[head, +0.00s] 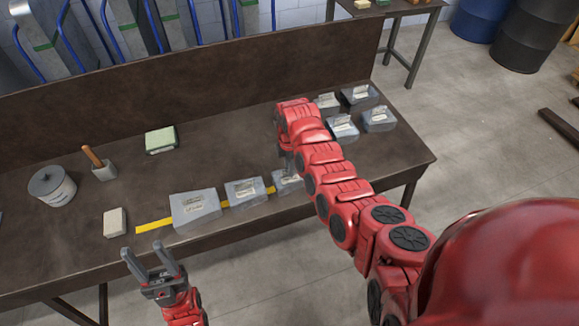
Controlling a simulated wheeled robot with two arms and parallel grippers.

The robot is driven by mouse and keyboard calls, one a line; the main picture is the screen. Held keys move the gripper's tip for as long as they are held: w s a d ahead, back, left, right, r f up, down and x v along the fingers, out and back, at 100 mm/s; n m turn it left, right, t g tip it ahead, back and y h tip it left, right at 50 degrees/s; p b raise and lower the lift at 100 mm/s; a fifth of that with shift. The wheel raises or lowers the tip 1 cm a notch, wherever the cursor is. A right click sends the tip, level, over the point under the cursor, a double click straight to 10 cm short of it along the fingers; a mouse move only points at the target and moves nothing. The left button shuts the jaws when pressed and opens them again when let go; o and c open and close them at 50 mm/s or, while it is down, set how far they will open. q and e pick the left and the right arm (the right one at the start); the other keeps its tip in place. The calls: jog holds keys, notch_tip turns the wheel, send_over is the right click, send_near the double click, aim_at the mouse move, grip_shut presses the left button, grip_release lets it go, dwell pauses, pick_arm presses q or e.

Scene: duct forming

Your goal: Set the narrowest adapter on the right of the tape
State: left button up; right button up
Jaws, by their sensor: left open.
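A yellow tape strip (153,225) runs along the front of the brown table. A larger grey adapter (195,208) sits on its left part, and a smaller labelled adapter (244,192) on its middle. A third grey adapter (288,183) is at the right part of the tape, partly hidden by my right arm. My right gripper (287,162) points down just above or at this third adapter; its fingers are mostly hidden, so I cannot tell whether it touches or holds it. My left gripper (147,250) is open and empty, in front of the table's front edge.
Several labelled grey pieces (378,118) stand at the table's right end. A white block (115,222), a lidded tin (52,185), a holder with a wooden handle (103,171) and a green-topped block (160,140) are on the left. The back middle is clear.

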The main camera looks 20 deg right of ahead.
jog(key=shift+o, duration=1.2)
jog(key=shift+r+b, duration=0.3)
jog(key=shift+r, duration=0.35)
notch_tip(320, 180, up, 4)
jog(key=shift+r+b, duration=0.1)
jog(key=shift+b, duration=0.75)
notch_tip(320, 180, up, 12)
jog(key=p, duration=0.1)
jog(key=shift+p, duration=0.3)
